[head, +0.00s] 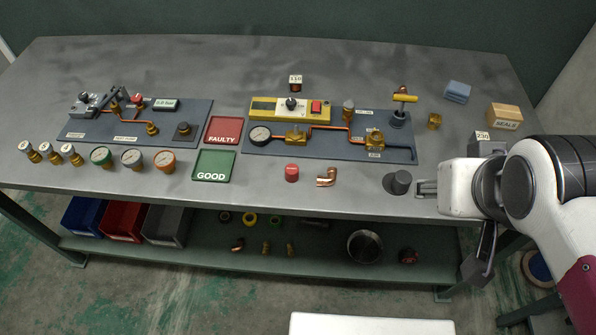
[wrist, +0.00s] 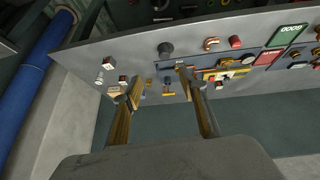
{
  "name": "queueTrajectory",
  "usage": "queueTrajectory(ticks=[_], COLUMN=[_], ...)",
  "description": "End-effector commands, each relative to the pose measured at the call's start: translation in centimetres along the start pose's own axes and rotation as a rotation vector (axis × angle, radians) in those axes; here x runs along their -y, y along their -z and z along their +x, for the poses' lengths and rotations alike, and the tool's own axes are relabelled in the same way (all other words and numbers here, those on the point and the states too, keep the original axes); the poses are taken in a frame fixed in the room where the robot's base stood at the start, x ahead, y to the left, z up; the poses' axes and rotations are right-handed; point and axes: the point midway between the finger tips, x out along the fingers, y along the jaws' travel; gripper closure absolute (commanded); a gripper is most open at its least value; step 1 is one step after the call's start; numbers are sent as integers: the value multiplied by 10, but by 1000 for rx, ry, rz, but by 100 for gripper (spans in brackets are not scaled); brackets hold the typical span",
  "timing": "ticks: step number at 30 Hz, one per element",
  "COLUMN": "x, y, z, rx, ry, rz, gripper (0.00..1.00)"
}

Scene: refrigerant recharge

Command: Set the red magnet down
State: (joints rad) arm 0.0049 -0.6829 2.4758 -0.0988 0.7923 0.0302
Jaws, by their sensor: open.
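The red magnet (head: 291,173), a short red cylinder, stands upright on the grey table's front part, below the right blue-grey panel. It also shows in the wrist view (wrist: 235,41) at the upper right. My gripper (head: 447,230) is open with its fingers wide apart, at the table's front right edge, well to the right of the red magnet and apart from it. In the wrist view, my gripper's two fingers (wrist: 148,83) have nothing held between them.
A dark knob-like piece (head: 398,182) stands close to my gripper's left finger. A copper elbow (head: 327,177) lies just right of the magnet. The green GOOD tray (head: 214,165) and red FAULTY tray (head: 223,131) lie to its left. A block marked 230 (head: 482,143) is behind my gripper.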

Motion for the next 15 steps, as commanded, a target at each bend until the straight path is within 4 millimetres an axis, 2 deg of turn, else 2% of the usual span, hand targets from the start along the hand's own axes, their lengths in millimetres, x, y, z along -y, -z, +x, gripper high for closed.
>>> queueTrajectory(ticks=[9,15], x=[-32,-36], y=[89,145], z=[27,45], rx=[-164,-274], ry=[-127,-161], rz=[-124,-235], gripper=[58,58])
